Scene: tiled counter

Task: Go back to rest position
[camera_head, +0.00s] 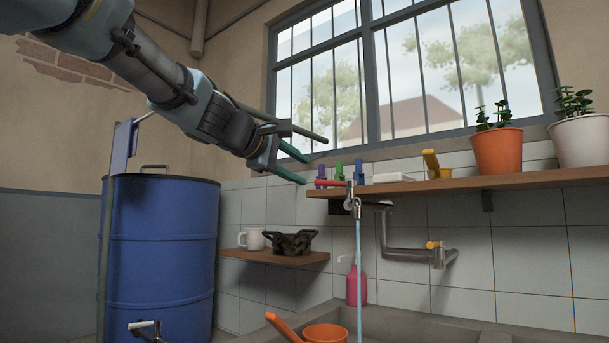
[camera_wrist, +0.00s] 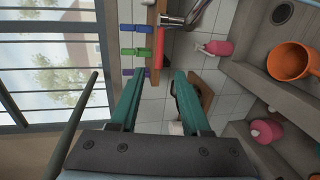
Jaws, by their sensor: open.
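My gripper (camera_head: 305,170) is open and empty, held in the air just left of the wooden shelf's end. In the wrist view its two green fingers (camera_wrist: 157,82) stand apart with nothing between them. Water (camera_head: 358,260) runs down from the tap spout (camera_head: 351,201). My arm reaches in from the upper left.
The wooden shelf (camera_head: 540,178) holds small purple and green objects, a yellow item and two potted plants. A lower shelf (camera_head: 270,257) holds a white mug (camera_head: 251,239) and a dark bowl. A blue barrel (camera_head: 160,250) stands left. The sink holds an orange container (camera_head: 325,333).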

